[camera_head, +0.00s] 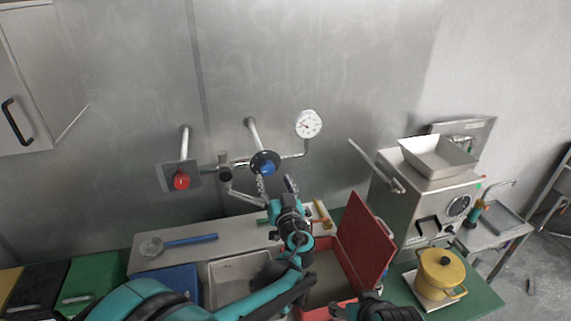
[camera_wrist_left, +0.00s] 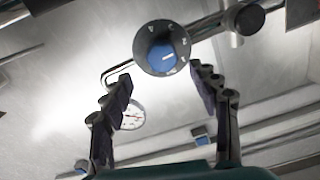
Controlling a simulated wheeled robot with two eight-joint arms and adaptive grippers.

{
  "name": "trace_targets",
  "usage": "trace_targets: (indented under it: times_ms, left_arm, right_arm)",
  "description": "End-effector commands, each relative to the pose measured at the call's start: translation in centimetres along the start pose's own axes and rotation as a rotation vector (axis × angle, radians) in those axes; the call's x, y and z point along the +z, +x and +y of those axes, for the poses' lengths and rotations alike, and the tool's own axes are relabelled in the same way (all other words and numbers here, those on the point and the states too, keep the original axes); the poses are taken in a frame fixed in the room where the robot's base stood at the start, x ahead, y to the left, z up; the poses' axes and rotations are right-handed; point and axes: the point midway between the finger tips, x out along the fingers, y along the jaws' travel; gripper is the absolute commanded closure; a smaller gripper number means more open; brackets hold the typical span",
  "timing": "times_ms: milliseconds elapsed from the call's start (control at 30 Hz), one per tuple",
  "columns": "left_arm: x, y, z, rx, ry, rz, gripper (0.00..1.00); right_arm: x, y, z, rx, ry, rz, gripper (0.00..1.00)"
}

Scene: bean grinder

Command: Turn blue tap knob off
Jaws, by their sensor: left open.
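The blue tap knob (camera_head: 267,168) sits on a round black dial on the wall pipework. In the left wrist view the blue knob (camera_wrist_left: 163,56) is near the top centre, with a white pointer line and white marks around its dial. My left gripper (camera_head: 275,182) is just below the knob in the head view. In the wrist view the fingers of my left gripper (camera_wrist_left: 160,76) are spread apart either side of the dial's lower part, with nothing between them. Whether they touch the dial is unclear. My right gripper (camera_head: 378,309) shows partly at the bottom edge, its fingers indistinct.
A red knob (camera_head: 181,181) is left of the blue one, and a pressure gauge (camera_head: 308,124) is at its upper right. Below are a shelf with a blue-handled tool (camera_head: 190,240) and an open red box lid (camera_head: 366,240). A yellow pot (camera_head: 441,270) stands at right.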

Motion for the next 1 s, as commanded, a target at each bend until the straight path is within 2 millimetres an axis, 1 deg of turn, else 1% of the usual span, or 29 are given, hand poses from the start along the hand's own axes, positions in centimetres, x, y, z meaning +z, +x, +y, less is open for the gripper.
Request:
trace_targets:
  times_ms: [200,300,400,533,767,800,867,900,967,1000]
  left_arm:
    - [0.1,3.7,-0.2,-0.004,0.001,-0.002,0.39]
    - [0.1,5.2,-0.2,-0.004,0.001,-0.002,0.39]
    - [0.1,6.3,-0.2,-0.003,0.001,-0.003,0.39]
    - [0.1,7.0,-0.2,-0.003,0.001,-0.003,0.39]
    - [0.1,7.1,-0.2,-0.002,0.001,-0.003,0.39]
    - [0.1,7.1,-0.2,-0.002,0.001,-0.003,0.45]
    - [0.1,7.1,-0.2,-0.002,0.001,-0.003,0.60]
    - [0.1,7.1,-0.2,-0.002,0.001,-0.003,0.71]
    - [0.1,7.0,-0.2,-0.002,0.001,-0.003,0.87]
    - [0.1,7.0,-0.2,-0.002,0.001,-0.003,0.89]
  right_arm:
    - [0.0,0.0,0.0,0.000,0.000,0.000,0.39]
    - [0.0,0.0,0.0,0.000,0.000,0.000,0.39]
    - [0.0,0.0,0.0,0.000,0.000,0.000,0.39]
    - [0.0,0.0,0.0,0.000,0.000,0.000,0.39]
    - [0.0,0.0,0.0,0.000,0.000,0.000,0.39]
    - [0.0,0.0,0.0,0.000,0.000,0.000,0.39]
    - [0.0,0.0,0.0,0.000,0.000,0.000,0.39]
    - [0.0,0.0,0.0,0.000,0.000,0.000,0.39]
    - [0.0,0.0,0.0,0.000,0.000,0.000,0.39]
    - [0.0,0.0,0.0,0.000,0.000,0.000,0.39]
